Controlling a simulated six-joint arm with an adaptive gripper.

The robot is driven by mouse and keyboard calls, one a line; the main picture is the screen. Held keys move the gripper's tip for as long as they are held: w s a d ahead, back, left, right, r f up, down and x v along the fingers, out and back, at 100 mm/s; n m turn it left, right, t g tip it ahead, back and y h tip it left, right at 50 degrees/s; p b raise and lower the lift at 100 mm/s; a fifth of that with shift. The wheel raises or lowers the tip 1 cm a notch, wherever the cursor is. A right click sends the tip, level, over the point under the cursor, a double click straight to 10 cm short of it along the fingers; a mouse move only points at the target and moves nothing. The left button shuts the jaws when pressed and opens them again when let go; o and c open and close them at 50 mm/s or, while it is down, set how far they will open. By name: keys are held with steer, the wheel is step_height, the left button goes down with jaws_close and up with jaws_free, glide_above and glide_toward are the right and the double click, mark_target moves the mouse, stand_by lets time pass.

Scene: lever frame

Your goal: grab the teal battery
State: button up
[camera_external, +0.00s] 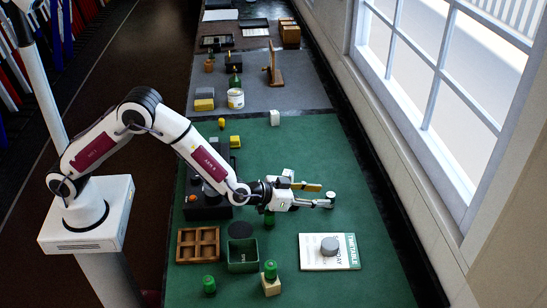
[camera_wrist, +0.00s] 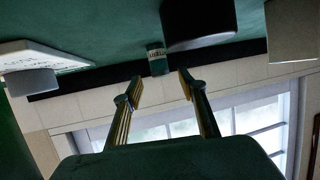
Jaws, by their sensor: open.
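In the wrist view, which shows the scene upside down, the teal battery (camera_wrist: 157,58) stands near the table's dark edge strip, with a pale lettered band on it. It lies just beyond the gap between my fingertips and touches neither. My gripper (camera_wrist: 158,88) is open and empty, one finger on each side of the gap. In the external view my gripper (camera_external: 318,194) reaches right over the green mat, pointing toward the window. I cannot pick out the battery for sure there.
A dark round object (camera_wrist: 198,22) is close to the battery's right in the wrist view. A white timetable book (camera_external: 315,262) with a grey cylinder (camera_external: 329,246) on it lies nearby. A wooden tray (camera_external: 180,248) and a green bin (camera_external: 232,264) stand left of it.

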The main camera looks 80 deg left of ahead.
mark_target(331, 194)
steer(key=shift+w, duration=0.1)
stand_by(0.3)
steer(key=shift+x, duration=2.5)
jaws_close()
